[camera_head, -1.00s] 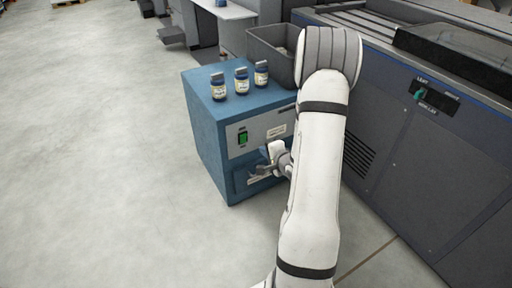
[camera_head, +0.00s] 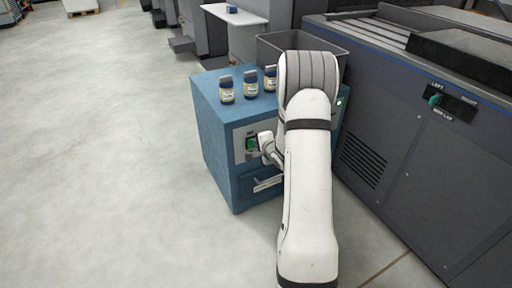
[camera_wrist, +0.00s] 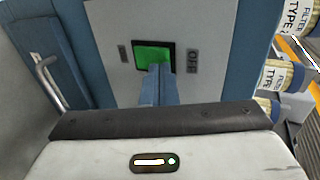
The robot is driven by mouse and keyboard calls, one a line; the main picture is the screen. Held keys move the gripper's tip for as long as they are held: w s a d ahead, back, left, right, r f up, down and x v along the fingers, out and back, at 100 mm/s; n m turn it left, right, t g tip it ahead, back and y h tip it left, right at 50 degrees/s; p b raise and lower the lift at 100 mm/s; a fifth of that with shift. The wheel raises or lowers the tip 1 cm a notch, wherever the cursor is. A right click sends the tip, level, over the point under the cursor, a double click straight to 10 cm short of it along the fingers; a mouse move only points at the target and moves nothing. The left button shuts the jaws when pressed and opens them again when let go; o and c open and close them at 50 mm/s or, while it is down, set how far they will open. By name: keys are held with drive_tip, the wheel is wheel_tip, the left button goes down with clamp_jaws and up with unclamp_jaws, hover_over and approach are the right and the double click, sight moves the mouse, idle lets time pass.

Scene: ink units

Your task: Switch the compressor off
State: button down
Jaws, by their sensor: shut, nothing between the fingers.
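The blue cabinet (camera_head: 220,150) has a light panel with a green lit switch (camera_head: 251,145) on its front. In the wrist view the green switch (camera_wrist: 153,54) sits in a black frame, with an OFF label (camera_wrist: 192,61) to its right and a smaller, unreadable mark to its left. My gripper (camera_head: 262,139) is at the switch in the head view. In the wrist view its shut, empty fingers (camera_wrist: 158,70) point at the switch and overlap its lower edge. Whether they touch it I cannot tell.
Several labelled jars (camera_head: 251,84) stand on the cabinet top, with a grey bin (camera_head: 330,43) behind. A drawer handle (camera_head: 267,183) is below the panel. A large dark machine (camera_head: 420,165) stands close on the right. The floor (camera_head: 100,170) at left is clear.

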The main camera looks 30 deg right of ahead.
drive_tip(key=shift+w+r+g+p, duration=0.15)
drive_tip(key=shift+r+p, duration=0.35)
drive_tip(key=shift+p, duration=0.55)
drive_tip(key=shift+w+r+g+p, duration=0.15)
drive_tip(key=shift+r+p, duration=0.35)
drive_tip(key=shift+p, duration=0.5)
drive_tip(key=shift+s, duration=0.2)
drive_tip(key=p+v, duration=0.4)
drive_tip(key=v, duration=0.9)
drive_tip(key=shift+r+p, duration=0.25)
drive_tip(key=shift+p, duration=0.1)
